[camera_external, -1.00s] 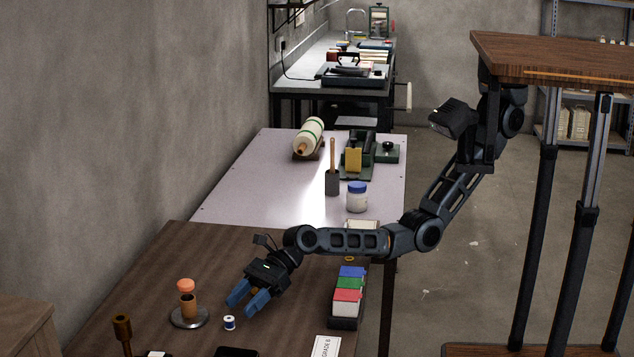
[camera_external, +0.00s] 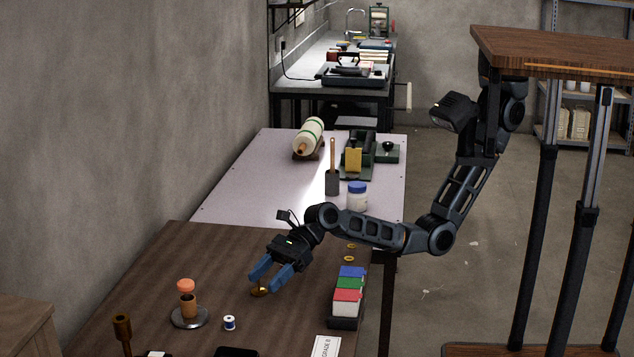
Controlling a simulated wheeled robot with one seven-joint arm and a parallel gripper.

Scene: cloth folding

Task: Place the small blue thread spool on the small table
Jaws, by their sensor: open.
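The small blue thread spool (camera_external: 229,323), white-ended with a blue middle, stands upright on the brown table (camera_external: 190,255), just right of a round metal dish. My gripper (camera_external: 265,281) has blue fingers spread apart with nothing seen between them. It hangs above the table, up and to the right of the spool and clear of it. A small brass-coloured item (camera_external: 259,291) lies below the fingertips, partly hidden by them. I cannot tell for certain which surface is the small table.
An orange-topped wooden item (camera_external: 187,298) stands on the metal dish (camera_external: 190,319). A brass holder (camera_external: 123,331) stands at the lower left. A box of coloured cards (camera_external: 347,296) sits at the right. Behind is a pale table (camera_external: 250,190) with a jar (camera_external: 357,196) and tools. A wooden cabinet (camera_external: 22,310) is at the left edge.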

